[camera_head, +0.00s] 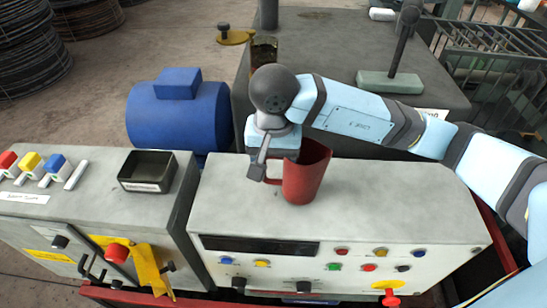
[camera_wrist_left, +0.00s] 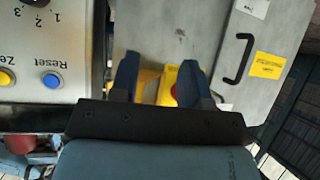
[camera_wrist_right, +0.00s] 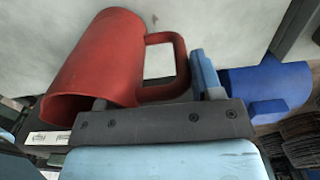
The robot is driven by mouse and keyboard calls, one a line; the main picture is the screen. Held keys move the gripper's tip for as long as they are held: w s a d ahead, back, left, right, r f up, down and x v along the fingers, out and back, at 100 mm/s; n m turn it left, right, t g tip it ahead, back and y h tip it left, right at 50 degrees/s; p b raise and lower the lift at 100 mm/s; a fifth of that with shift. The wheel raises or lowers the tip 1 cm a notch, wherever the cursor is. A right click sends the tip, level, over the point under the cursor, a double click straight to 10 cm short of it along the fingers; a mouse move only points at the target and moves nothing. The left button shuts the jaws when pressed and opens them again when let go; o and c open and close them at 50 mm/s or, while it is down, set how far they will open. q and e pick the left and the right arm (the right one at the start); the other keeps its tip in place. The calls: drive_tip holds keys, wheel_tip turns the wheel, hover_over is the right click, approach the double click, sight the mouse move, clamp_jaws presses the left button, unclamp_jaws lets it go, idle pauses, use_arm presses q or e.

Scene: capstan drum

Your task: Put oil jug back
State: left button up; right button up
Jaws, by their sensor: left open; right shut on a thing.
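The red oil jug (camera_head: 308,172) is upright at the back of the right console's grey top. I cannot tell whether its base touches the surface. My right gripper (camera_head: 273,168) is shut on the jug's handle, at the jug's left side. In the right wrist view the jug (camera_wrist_right: 95,60) and its loop handle (camera_wrist_right: 182,62) lie by the fingers; part of the handle is hidden. My left gripper (camera_wrist_left: 158,78) is open and empty in the left wrist view, facing a cabinet front with a yellow part between the fingers. It does not show in the head view.
The right console (camera_head: 385,205) is clear around the jug, with buttons on its front. A black tray (camera_head: 147,187) sits on the left console (camera_head: 95,208). A blue motor (camera_head: 175,115) stands behind. A grey block with a rod (camera_head: 390,82) is on the back table.

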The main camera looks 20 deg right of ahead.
drive_tip(key=shift+f+b, duration=0.2)
drive_tip(key=shift+b, duration=0.1)
drive_tip(key=o, duration=1.3)
drive_tip(key=shift+o, duration=0.2)
drive_tip(key=shift+r, duration=0.1)
drive_tip(key=shift+r+p, duration=0.25)
drive_tip(key=shift+p, duration=0.25)
wheel_tip(320, 180, up, 10)
drive_tip(key=shift+r+b, duration=0.15)
drive_tip(key=shift+b, duration=1.1)
drive_tip(key=shift+r, duration=0.75)
drive_tip(key=shift+f, duration=0.1)
